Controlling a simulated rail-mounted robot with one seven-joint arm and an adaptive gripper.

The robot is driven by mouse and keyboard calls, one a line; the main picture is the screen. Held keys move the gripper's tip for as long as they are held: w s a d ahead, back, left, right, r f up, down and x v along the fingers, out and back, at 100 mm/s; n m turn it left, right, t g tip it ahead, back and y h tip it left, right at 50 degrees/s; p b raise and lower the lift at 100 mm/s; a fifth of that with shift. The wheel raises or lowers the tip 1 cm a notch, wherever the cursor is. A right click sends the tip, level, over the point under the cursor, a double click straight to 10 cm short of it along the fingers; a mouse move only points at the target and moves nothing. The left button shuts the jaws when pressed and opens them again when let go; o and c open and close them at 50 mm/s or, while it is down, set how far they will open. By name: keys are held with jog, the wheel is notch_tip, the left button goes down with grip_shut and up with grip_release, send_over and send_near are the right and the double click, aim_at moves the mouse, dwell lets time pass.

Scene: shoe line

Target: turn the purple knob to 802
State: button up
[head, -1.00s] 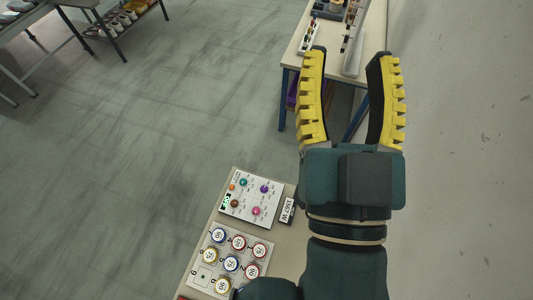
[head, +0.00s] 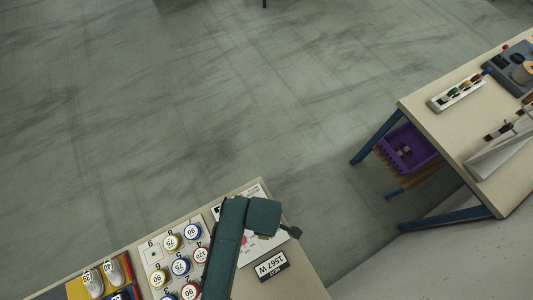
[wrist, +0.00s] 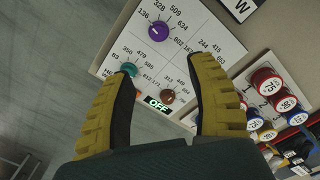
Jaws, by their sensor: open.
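The purple knob (wrist: 158,31) sits on a white control panel (wrist: 205,40) at the top of the wrist view, with labels 136, 328, 509, 634 and 802 around it. The 802 label is to its lower right. Its pointer direction is too small to read. My gripper (wrist: 163,68) is open and empty; the knob lies beyond its fingertips, roughly between them in the picture, and apart from both.
A teal knob (wrist: 129,69) is close to the left fingertip in the picture. Numbered round caps (head: 181,266) stand beside the panel. A 1567 W plate (head: 271,266) lies right of my arm.

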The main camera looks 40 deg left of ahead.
jog(key=f, duration=0.4)
jog(key=f+b, duration=0.1)
jog(key=f, duration=0.9)
jog(key=shift+w+a+f, duration=0.1)
jog(key=shift+w+f, duration=0.05)
jog(key=shift+w, duration=0.2)
jog(key=shift+c, duration=0.4)
grip_shut()
